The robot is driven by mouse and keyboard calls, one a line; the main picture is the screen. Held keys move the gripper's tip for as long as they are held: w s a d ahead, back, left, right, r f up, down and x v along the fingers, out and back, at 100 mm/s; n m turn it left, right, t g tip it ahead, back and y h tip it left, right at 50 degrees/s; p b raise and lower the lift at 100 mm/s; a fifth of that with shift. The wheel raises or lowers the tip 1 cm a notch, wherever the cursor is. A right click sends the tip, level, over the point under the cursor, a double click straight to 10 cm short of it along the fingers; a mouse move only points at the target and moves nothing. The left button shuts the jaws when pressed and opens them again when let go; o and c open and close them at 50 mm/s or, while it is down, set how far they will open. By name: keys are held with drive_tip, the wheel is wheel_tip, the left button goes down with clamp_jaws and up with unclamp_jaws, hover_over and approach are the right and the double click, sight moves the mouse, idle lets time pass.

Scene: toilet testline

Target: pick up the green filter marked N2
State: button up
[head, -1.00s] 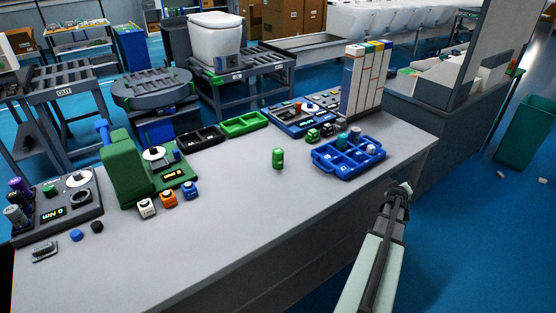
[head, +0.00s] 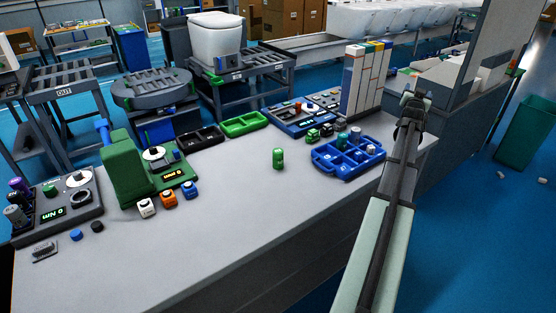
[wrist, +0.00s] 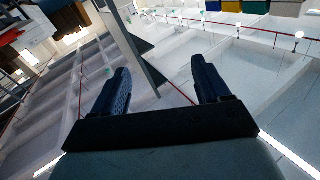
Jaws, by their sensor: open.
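A green cylinder (head: 278,158), which looks like a filter, stands upright alone on the grey workbench (head: 240,220). Its marking is too small to read. A teal-green cylinder (head: 342,141) stands in the blue compartment tray (head: 345,172) to its right, also with no readable mark. My gripper (head: 415,101) is raised at the right end of the bench, well to the right of the green cylinder. In the wrist view my gripper (wrist: 160,75) has its two dark fingers apart with nothing between them. No filter shows there; that view is tilted toward the room.
A tall white and coloured box stack (head: 365,80) stands at the bench's back right. A green machine (head: 130,170) and a dark control box (head: 65,210) are at the left. White, orange and blue small blocks sit before the machine. The front middle of the bench is clear.

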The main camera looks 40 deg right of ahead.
drive_tip(key=w+a+f+m+y, duration=0.1)
drive_tip(key=w+a+f+y, duration=0.25)
drive_tip(key=w, duration=0.35)
drive_tip(key=w+a+f+m+y, duration=0.1)
drive_tip(key=w+a+f+y, duration=0.1)
drive_tip(key=w+a, duration=0.4)
drive_tip(key=m+g+y, duration=0.6)
drive_tip(key=g+y, duration=0.2)
drive_tip(key=y, duration=0.3)
hover_over(278, 150)
drive_tip(key=f, duration=0.7)
drive_tip(key=shift+w+d+f, duration=0.1)
drive_tip(key=shift+d+f, duration=0.05)
drive_tip(key=shift+d, duration=0.15)
drive_tip(key=shift+a+f, duration=0.15)
drive_tip(key=shift+a, duration=0.05)
wheel_tip(278, 150, down, 8)
drive_tip(key=shift+f, duration=0.1)
drive_tip(key=shift+s+a+f, duration=0.1)
drive_tip(key=shift+a+f, duration=0.05)
drive_tip(key=shift+f, duration=1.2)
drive_tip(key=shift+s+a+f, duration=0.1)
drive_tip(key=shift+f, duration=1.2)
